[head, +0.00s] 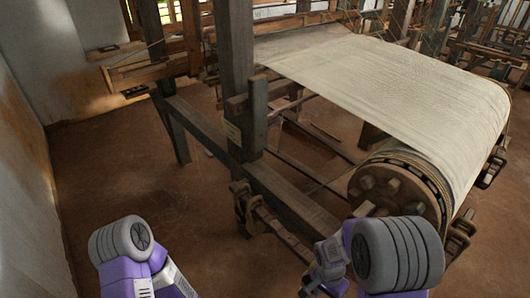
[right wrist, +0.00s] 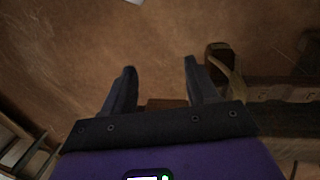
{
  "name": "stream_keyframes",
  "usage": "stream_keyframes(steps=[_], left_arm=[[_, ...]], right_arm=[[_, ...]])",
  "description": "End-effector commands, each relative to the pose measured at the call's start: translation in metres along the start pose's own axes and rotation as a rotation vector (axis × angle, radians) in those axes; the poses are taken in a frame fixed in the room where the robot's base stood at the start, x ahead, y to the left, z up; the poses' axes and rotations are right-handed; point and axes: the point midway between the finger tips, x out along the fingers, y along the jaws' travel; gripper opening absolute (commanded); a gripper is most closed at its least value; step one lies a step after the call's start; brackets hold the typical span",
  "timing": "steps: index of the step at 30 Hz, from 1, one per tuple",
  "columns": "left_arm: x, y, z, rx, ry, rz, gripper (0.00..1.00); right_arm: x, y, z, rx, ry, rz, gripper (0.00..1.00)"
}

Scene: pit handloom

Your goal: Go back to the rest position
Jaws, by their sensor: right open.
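My right gripper (right wrist: 158,84) shows in the right wrist view with its two dark fingers spread apart. The space between the fingertips is empty, with brown floor (right wrist: 70,50) behind it. In the head view, grey and purple links of both my arms stand at the bottom edge, one at left and one right of centre. My left gripper does not show in either view. The handloom (head: 240,85) fills the middle and right of the head view, with pale cloth (head: 400,85) stretched over a large round beam (head: 400,190).
A dark wooden post and long low rail (head: 285,195) run in front of my arms. The toothed beam end is close to my right arm. A wooden bracket (right wrist: 222,62) lies right of my right gripper. Open floor (head: 110,180) lies at left, beside a wall (head: 25,150).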

Motion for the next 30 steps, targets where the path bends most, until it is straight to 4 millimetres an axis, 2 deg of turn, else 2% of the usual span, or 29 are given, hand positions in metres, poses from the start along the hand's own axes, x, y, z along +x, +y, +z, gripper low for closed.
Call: stream_keyframes(steps=[11, 18, 24, 30], left_arm=[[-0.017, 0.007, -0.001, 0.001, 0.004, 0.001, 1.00], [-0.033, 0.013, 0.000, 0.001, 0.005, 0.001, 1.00], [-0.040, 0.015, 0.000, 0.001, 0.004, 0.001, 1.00], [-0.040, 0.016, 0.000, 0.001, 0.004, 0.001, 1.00]], right_arm=[[0.056, -0.007, 0.032, -0.263, -0.087, -0.134, 0.58], [0.091, -0.015, 0.078, -0.475, -0.123, -0.337, 0.58], [0.096, -0.024, 0.102, -0.567, -0.088, -0.469, 0.58], [0.096, -0.028, 0.106, -0.591, -0.067, -0.503, 0.58]])
